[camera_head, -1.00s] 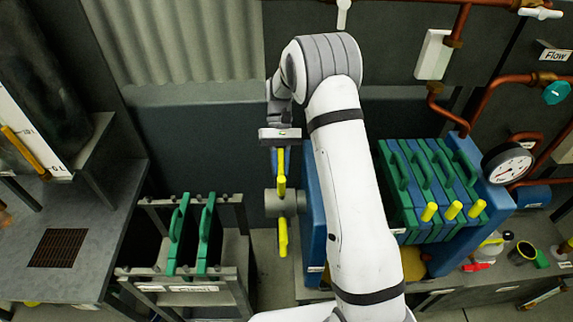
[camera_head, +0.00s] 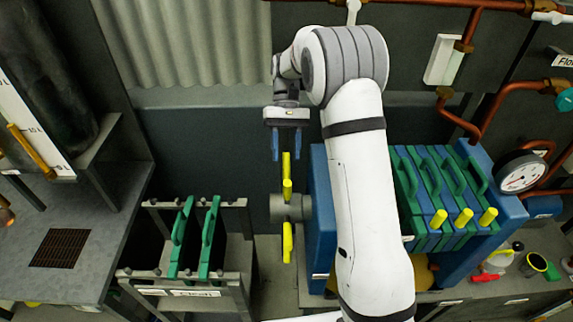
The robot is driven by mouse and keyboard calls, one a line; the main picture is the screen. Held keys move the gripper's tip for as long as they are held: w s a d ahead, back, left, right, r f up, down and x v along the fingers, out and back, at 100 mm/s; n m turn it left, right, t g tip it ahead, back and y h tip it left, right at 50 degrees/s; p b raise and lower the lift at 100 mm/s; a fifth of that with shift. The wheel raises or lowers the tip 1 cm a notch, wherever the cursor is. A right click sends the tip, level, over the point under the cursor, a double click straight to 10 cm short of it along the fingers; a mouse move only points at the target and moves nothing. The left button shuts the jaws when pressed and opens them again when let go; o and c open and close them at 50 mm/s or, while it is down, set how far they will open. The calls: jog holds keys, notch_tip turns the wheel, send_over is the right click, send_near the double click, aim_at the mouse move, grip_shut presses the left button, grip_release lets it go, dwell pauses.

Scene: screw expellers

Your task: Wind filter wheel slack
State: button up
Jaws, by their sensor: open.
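The filter wheel (camera_head: 287,208) is a narrow yellow bar seen nearly edge-on, on a grey round hub (camera_head: 297,209) at the left of the blue press end plate (camera_head: 320,215). It stands about upright. My gripper (camera_head: 276,146) is just above and slightly left of the wheel's upper end. Its two blue fingers point down and are apart, with nothing visible between them. My white arm hides the middle of the filter press. The green and blue filter plates (camera_head: 435,205) with yellow handles show to the right of the arm.
A rack (camera_head: 165,274) holding green-handled plates stands at the lower left. A grey bench (camera_head: 100,225) with a dark grate (camera_head: 59,248) is at the far left. A pressure gauge (camera_head: 520,173) and copper pipes are at the right. Space between rack and wheel looks clear.

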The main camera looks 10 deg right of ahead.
jog(key=shift+r, duration=1.15)
